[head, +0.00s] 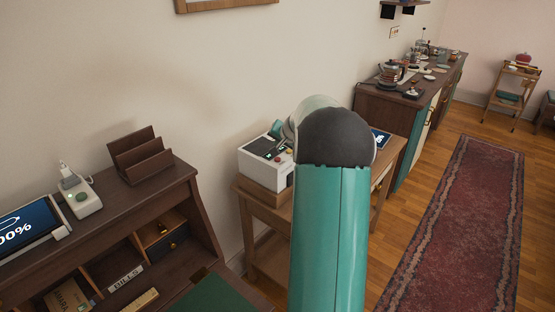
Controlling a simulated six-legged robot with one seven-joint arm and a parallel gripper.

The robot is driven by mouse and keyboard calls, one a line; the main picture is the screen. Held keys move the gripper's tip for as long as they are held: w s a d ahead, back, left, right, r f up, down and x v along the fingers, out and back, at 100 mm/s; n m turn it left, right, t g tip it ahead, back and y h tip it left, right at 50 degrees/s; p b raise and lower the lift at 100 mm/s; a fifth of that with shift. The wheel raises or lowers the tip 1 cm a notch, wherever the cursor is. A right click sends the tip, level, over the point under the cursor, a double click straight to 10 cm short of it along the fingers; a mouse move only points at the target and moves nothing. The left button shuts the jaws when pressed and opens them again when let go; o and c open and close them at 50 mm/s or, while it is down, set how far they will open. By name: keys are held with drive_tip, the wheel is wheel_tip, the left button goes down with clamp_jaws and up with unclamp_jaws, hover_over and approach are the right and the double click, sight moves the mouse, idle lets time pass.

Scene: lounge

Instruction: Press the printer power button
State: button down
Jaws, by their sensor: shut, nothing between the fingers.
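A white box-shaped machine with a dark top panel, which looks like the printer (266,174), sits on a small wooden side table (255,208) against the wall. Small coloured controls, reddish and greenish, show on its top right, close to my arm in the picture. I cannot tell which is the power button. My teal arm with its dark rounded joint rises in front and covers the machine's right side. A small teal part of mine shows just above the machine's top. My gripper's fingers do not show; the arm hides that area.
A dark wooden desk (185,190) at left holds a letter rack (141,156), a white device (79,196) and a tablet (25,230). Another screen (380,138) shows right of my arm. A sideboard (382,108) stands beyond. A red runner rug (462,215) covers open floor at right.

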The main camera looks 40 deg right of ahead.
sight(279, 160)
drive_tip(key=shift+f, duration=1.65)
idle(0.8)
drive_tip(key=shift+f, duration=0.4)
drive_tip(key=shift+f, duration=0.4)
idle(0.7)
drive_tip(key=shift+r, duration=0.85)
drive_tip(key=shift+r, duration=0.1)
drive_tip(key=shift+r, duration=2.4)
